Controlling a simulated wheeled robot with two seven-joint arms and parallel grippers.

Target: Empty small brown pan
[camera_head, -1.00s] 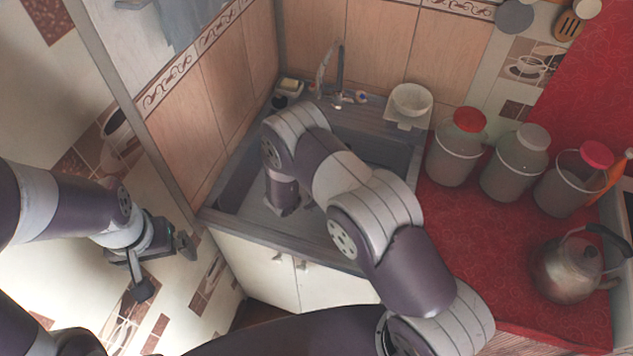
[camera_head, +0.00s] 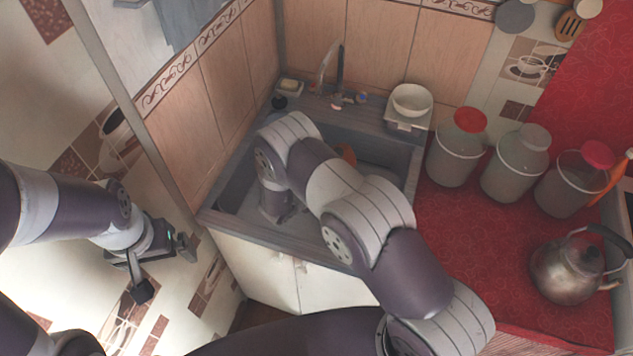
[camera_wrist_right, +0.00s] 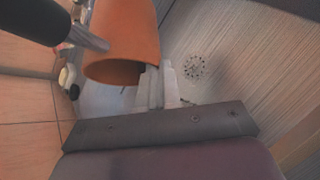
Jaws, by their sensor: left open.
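The small brown pan (camera_wrist_right: 128,40), orange-brown with a black handle (camera_wrist_right: 35,18), is tilted over the sink in the right wrist view. Its open rim faces the lower left of that picture, and I see no contents in the visible part of its inside. A piece of the pan shows in the head view (camera_head: 347,153) behind my right arm. My right gripper (camera_wrist_right: 157,86) is at the pan's rim and appears closed on its wall; its far finger is hidden. My left gripper (camera_head: 165,270) is open and empty, away at the left in front of the tiled wall.
The grey sink (camera_head: 232,190) lies under my right arm, with a drain (camera_wrist_right: 194,67) in its floor. A faucet (camera_head: 340,70), soap (camera_head: 289,85) and a white bowl (camera_head: 411,100) are behind it. Several jars and a kettle (camera_head: 566,270) stand on the red counter (camera_head: 470,240).

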